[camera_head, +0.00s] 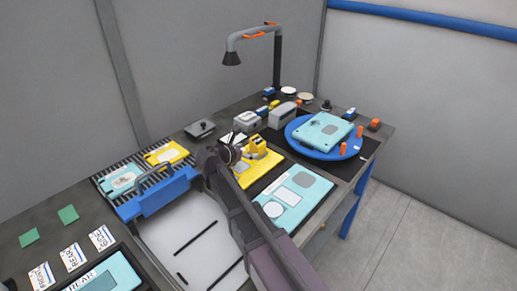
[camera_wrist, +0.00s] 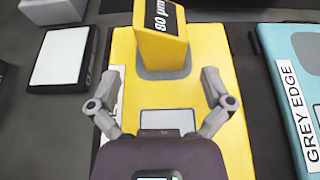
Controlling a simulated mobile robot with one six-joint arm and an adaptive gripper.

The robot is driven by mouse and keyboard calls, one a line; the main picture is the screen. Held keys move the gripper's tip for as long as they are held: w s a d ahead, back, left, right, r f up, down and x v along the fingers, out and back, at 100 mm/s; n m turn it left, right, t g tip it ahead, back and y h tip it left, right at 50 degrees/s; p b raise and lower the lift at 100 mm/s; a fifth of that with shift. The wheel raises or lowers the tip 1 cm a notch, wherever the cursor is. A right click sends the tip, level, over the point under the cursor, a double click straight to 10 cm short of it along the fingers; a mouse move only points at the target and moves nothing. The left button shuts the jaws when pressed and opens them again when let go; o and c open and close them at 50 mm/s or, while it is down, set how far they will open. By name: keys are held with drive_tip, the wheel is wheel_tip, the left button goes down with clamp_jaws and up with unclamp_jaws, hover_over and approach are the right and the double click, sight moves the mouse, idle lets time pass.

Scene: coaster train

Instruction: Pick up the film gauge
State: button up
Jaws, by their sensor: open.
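A yellow upright block with a dark label reading "80 µm" (camera_wrist: 160,50) stands on a grey foot on a yellow plate (camera_wrist: 235,130); it appears to be the film gauge. In the head view the yellow block (camera_head: 256,147) is on the bench, just beyond the end of my arm. My gripper (camera_wrist: 162,76) is open and empty, with its fingers spread to either side over the yellow plate, just short of the block. In the head view my gripper (camera_head: 230,152) is dark and partly blends with the arm; contact cannot be told there.
A teal panel marked "GREY EDGE" (camera_wrist: 300,85) lies close on the right. A white-topped dark box (camera_wrist: 62,58) is on the left. A blue round turntable (camera_head: 292,134) bears a teal plate, and a tall lamp (camera_head: 278,65) stands behind. A blue-fronted rack (camera_head: 155,197) is left.

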sight(255, 142)
idle(0.3)
drive_tip(key=shift+b+x, duration=0.9)
drive_tip(key=shift+x, duration=1.7)
drive_tip(key=shift+d, duration=0.15)
drive_tip(key=shift+r, duration=0.1)
drive_tip(key=c, duration=1.3)
drive_tip(key=shift+r, duration=0.15)
drive_tip(key=shift+c, duration=0.2)
wheel_tip(255, 142, up, 3)
drive_tip(key=p, duration=0.3)
drive_tip(key=s+d, duration=0.1)
drive_tip(key=s, duration=0.4)
drive_tip(key=s+d+r+p, duration=0.1)
drive_tip(key=s, duration=0.4)
drive_tip(key=s+d+p, duration=0.1)
drive_tip(key=s, duration=0.4)
drive_tip(key=shift+s+d+r, duration=0.15)
drive_tip(key=shift+s+r, duration=0.2)
drive_tip(key=shift+s, duration=0.05)
wheel_tip(255, 142, up, 6)
drive_tip(key=p, duration=0.5)
drive_tip(key=shift+f+p, duration=0.2)
drive_tip(key=shift+p, duration=0.1)
